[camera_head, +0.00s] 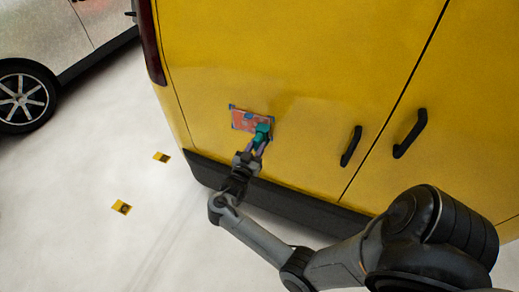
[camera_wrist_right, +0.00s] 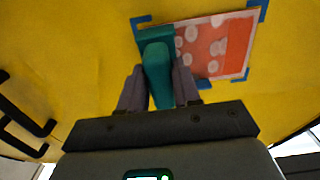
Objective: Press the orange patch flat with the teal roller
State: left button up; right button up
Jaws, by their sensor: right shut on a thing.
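The orange patch (camera_head: 244,119) is on the yellow van's rear door, with blue corner marks around it and several pale round spots on its face. It also shows in the right wrist view (camera_wrist_right: 225,48). My right gripper (camera_head: 258,146) is shut on the teal roller (camera_head: 262,131). In the right wrist view the roller (camera_wrist_right: 157,65) stands between the two fingers, its head over the patch's left end. I cannot tell whether the head is touching the patch. My left gripper is not in view.
The yellow van (camera_head: 300,60) fills the middle, with black door handles (camera_head: 409,133) right of the patch and a dark bumper (camera_head: 280,203) below. Two small yellow markers (camera_head: 121,207) lie on the pale floor. A silver car (camera_head: 55,40) stands at the left.

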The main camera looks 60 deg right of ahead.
jog(key=shift+w, duration=0.3)
jog(key=shift+w, duration=0.1)
jog(key=shift+w+a+b, duration=0.1)
jog(key=shift+w+b, duration=0.7)
jog(key=shift+w, duration=0.2)
jog(key=shift+w+a+b, duration=0.1)
jog(key=shift+w+b, duration=0.75)
jog(key=shift+w, duration=0.25)
